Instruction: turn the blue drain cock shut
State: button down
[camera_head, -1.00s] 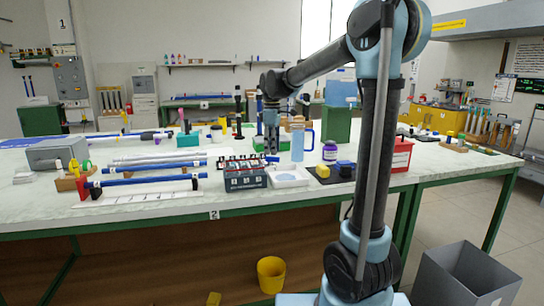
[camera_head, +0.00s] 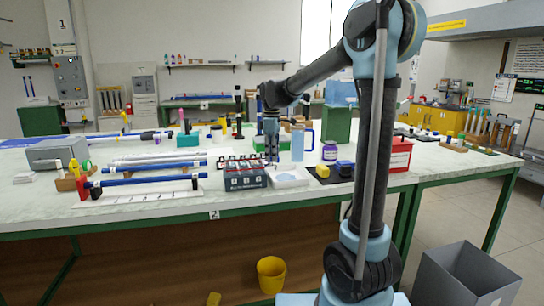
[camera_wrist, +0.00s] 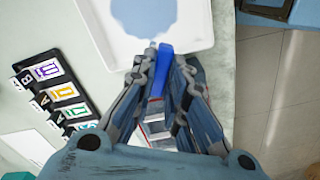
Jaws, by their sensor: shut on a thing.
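My gripper (camera_wrist: 160,72) is shut on the blue drain cock (camera_wrist: 164,62) in the wrist view. The cock's blue lever shows between the fingertips, and its lower part is hidden by the fingers. The cock lies at the near edge of a white tray (camera_wrist: 204,35) with a light blue patch in it. In the head view my gripper (camera_head: 272,154) points down behind the white tray (camera_head: 303,182), right of the dark grey box (camera_head: 245,184). The cock is too small to make out there.
A labelled black strip (camera_wrist: 55,88) lies left of my gripper. A blue bottle (camera_head: 298,146), a purple-labelled jar (camera_head: 329,152) and a red box (camera_head: 400,155) stand to the right. Blue rods (camera_head: 140,181) lie left. The bench's front edge is close.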

jog(key=shift+m, duration=0.3)
jog(key=m, duration=0.5)
jog(key=shift+s+a, duration=0.1)
jog(key=m, duration=0.6)
jog(key=shift+s+a+m, duration=0.1)
jog(key=shift+a+m, duration=0.1)
jog(key=shift+m, duration=0.1)
dwell(0.4)
jog(key=c, duration=1.6)
grip_release()
jog(key=shift+s, duration=0.1)
jog(key=shift+r, duration=3.95)
